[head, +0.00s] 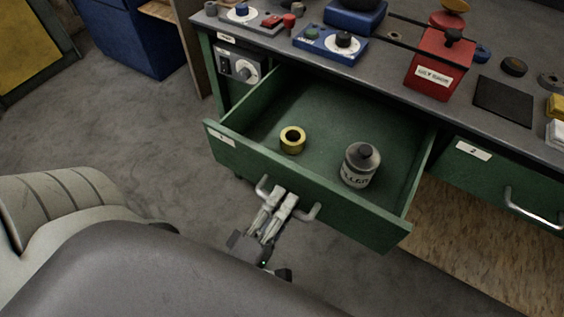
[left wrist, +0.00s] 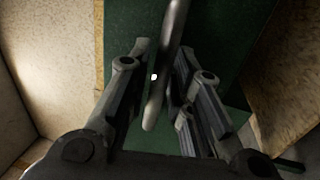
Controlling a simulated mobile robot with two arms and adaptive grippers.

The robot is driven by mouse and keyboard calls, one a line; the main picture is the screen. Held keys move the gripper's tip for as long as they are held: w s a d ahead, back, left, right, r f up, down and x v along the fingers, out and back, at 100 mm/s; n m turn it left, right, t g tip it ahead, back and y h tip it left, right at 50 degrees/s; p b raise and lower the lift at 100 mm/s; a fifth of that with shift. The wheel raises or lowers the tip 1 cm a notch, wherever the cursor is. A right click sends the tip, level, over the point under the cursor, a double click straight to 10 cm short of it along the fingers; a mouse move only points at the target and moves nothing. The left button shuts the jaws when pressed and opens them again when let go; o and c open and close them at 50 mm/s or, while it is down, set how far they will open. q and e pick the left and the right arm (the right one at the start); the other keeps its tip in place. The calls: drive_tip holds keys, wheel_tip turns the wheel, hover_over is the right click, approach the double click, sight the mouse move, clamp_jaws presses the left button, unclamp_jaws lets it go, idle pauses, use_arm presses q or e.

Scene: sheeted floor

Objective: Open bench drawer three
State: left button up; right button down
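A green bench drawer (head: 310,187) is pulled far out. The number on its front label (head: 219,134) is too small to read. A yellow ring-shaped roll (head: 292,139) and a grey labelled bottle (head: 360,165) are inside. My left gripper (head: 277,204) is at the middle of the drawer's metal handle (head: 308,213). In the left wrist view the handle (left wrist: 165,70) runs between the closed-in fingers of my left gripper (left wrist: 163,60), in front of the green drawer front (left wrist: 225,40). Contact on both sides is hard to see. My right gripper is out of view.
Another drawer (head: 500,185), labelled 2, is shut at the right. The grey benchtop (head: 395,70) bears a red box (head: 440,62), a blue device (head: 330,44) and several small items. A blue cabinet (head: 135,35) stands at the back left. The floor left of the drawer is clear.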

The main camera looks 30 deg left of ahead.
use_arm(q)
drive_tip(key=shift+o, duration=0.6)
drive_tip(key=s+f, duration=0.2)
drive_tip(key=s, duration=0.9)
drive_tip(key=shift+s+a+f, duration=0.2)
drive_tip(key=shift+s, duration=0.2)
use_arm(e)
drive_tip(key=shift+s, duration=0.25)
